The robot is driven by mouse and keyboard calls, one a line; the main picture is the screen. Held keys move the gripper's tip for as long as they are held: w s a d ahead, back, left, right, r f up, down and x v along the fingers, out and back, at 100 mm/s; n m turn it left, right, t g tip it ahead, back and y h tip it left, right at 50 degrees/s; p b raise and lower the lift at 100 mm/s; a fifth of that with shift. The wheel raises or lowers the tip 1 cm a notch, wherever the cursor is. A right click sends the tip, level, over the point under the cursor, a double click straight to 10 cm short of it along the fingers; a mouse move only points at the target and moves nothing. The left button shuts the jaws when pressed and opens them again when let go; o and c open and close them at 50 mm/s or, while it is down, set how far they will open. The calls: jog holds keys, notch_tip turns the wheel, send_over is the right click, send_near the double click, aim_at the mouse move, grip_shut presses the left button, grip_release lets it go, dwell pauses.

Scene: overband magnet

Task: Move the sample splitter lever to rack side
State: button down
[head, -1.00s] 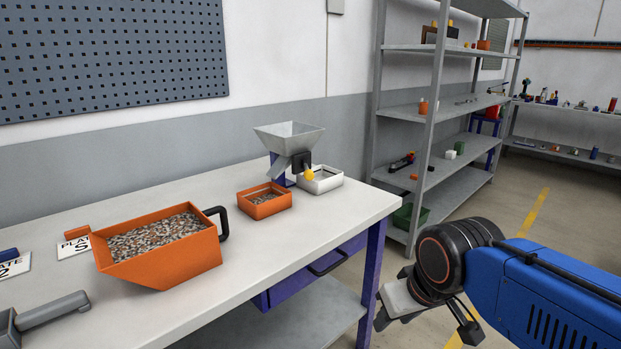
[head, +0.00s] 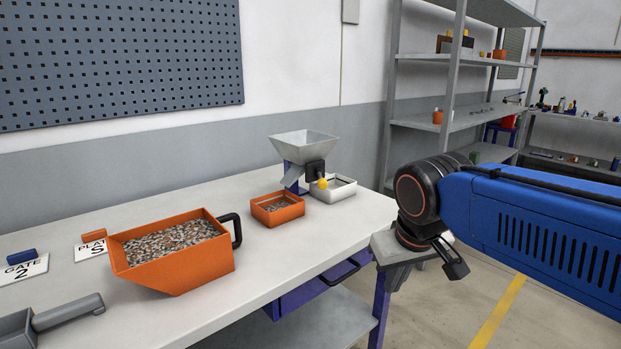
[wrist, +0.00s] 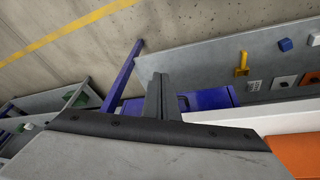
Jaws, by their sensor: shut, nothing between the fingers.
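The sample splitter has a grey metal hopper (head: 303,147) and stands at the far right end of the bench. Its lever shows as a yellow knob (head: 322,183) below a black block (head: 314,168), in front of the white tray's left edge. An orange tray (head: 277,208) with grains is on its left, a white tray (head: 333,188) on its right, the rack side. My gripper shows in the wrist view (wrist: 160,82), shut and empty, beyond the bench's front edge, apart from the lever. Its fingertips are not clear in the head view. The splitter is not recognisable in the wrist view.
A large orange scoop (head: 176,266) of grains, with a black handle, sits on the bench (head: 215,190). GATE and PLATE cards (head: 24,268) lie left. A metal rack (head: 452,90) stands beyond the bench's right end. A purple drawer (head: 310,293) hangs underneath. Bench front right is clear.

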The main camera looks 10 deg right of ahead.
jog(key=w+a+r+h, duration=0.2)
jog(key=w+a+r, duration=0.1)
jog(key=w+r, duration=0.55)
jog(key=m+g+h, duration=0.1)
jog(key=m+h, duration=0.1)
send_near(321, 179)
jog(key=s+a+f, duration=0.1)
jog(key=s+f, duration=0.1)
jog(key=s, duration=0.4)
jog(key=w+a+r+h, duration=0.1)
jog(key=w+a+r, duration=0.35)
jog(key=a, duration=0.25)
jog(key=d+r+x, duration=0.1)
jog(key=d+x, duration=0.1)
jog(key=x, duration=1.1)
jog(key=shift+m, duration=0.4)
jog(key=shift+s+d+r+t, duration=0.1)
jog(key=shift+d+r+t, duration=0.05)
jog(key=shift+t, duration=0.15)
